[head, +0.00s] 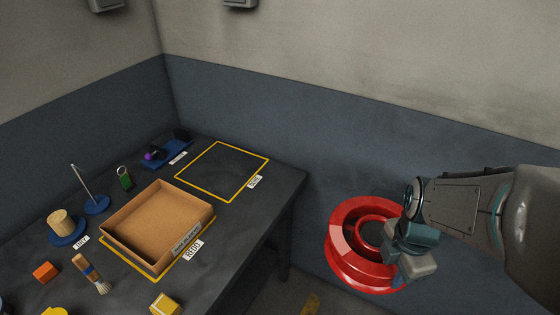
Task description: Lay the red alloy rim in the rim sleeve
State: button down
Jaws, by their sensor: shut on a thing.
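The red alloy rim (345,256) is in the head view right of the table, clear of the tabletop and tilted so its open centre shows. My gripper (393,262) is shut on the rim at its right side; the fingertips are partly hidden against it. An open brown cardboard box with a printed label on its front, apparently the rim sleeve (124,246), sits on the table inside a yellow outline. The inside that shows is empty. The rim is to the right of the box and apart from it.
The dark table (235,225) has an empty yellow-outlined square (222,172) behind the box. A brush (92,275), an orange block (46,272), a yellow block (165,304), a cylinder on a blue base (62,223) and a green tag (125,178) lie around the box. Walls stand behind.

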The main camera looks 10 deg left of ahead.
aim_at(160, 224)
jog(key=i, duration=0.8)
jog(key=u, duration=2.45)
jog(key=i, duration=0.5)
jog(key=z, duration=0.05)
